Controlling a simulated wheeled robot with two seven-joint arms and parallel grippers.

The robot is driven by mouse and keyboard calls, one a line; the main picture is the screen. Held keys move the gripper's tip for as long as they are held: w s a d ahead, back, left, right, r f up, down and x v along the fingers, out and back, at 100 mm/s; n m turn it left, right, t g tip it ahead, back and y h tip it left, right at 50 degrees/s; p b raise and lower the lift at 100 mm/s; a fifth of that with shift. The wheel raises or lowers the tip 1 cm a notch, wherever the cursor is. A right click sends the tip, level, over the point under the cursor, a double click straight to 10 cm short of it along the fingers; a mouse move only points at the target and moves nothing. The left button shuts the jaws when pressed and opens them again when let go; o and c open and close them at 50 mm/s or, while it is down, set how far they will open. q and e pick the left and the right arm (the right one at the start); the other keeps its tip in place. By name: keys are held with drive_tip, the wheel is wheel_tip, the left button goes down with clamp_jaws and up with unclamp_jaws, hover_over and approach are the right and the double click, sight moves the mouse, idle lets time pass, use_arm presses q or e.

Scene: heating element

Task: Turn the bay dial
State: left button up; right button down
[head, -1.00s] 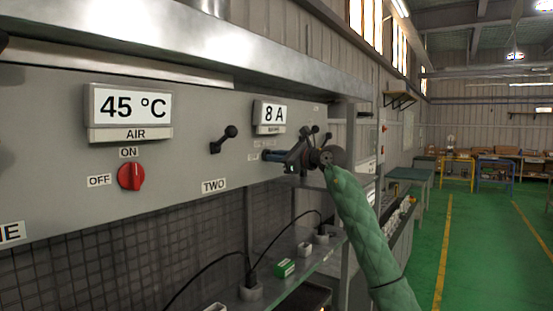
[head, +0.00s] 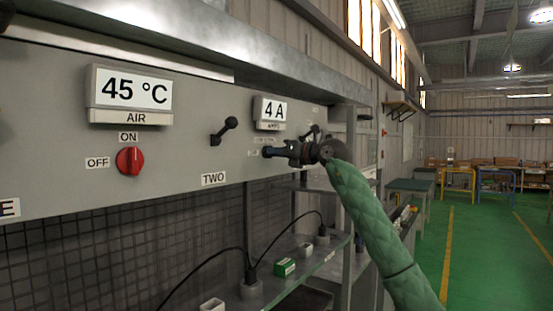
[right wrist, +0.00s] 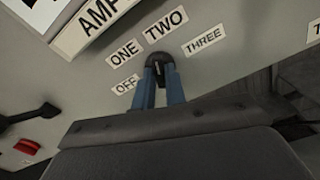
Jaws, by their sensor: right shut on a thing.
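The bay dial (right wrist: 158,57) is a small black knob on the grey panel. In the right wrist view the labels OFF, ONE, TWO and THREE fan around it; I cannot tell which one it points to. My right gripper (right wrist: 160,82) is shut on the dial, a blue finger on each side. In the head view my right gripper (head: 268,152) reaches the panel from the right and hides most of the dial. The amps display (head: 271,110) above reads 4 A. My left gripper is not in view.
A black lever (head: 224,131) sticks out of the panel left of my right gripper. Further left are the red ON/OFF knob (head: 130,161) and the air display (head: 131,92) at 45 °C. A shelf with sockets and a green box (head: 285,267) lies below.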

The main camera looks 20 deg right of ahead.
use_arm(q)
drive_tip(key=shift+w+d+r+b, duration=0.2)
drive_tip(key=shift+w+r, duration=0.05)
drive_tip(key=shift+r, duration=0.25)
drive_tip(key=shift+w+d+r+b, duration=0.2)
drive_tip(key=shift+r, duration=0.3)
use_arm(e)
drive_tip(key=shift+d+r+m, duration=0.1)
drive_tip(key=shift+r+m, duration=0.05)
drive_tip(key=shift+m, duration=0.95)
drive_tip(key=c, duration=1.6)
unclamp_jaws()
drive_tip(key=shift+o, duration=0.8)
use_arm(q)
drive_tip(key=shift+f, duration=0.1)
use_arm(e)
drive_tip(key=shift+s, duration=0.1)
use_arm(q)
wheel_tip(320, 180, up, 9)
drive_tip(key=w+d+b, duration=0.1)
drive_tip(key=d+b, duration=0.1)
drive_tip(key=b, duration=0.1)
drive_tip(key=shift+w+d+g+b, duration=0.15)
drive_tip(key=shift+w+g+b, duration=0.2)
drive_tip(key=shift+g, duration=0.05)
use_arm(e)
drive_tip(key=v, duration=0.7)
drive_tip(key=shift+s+d, duration=0.2)
drive_tip(key=shift+d, duration=0.05)
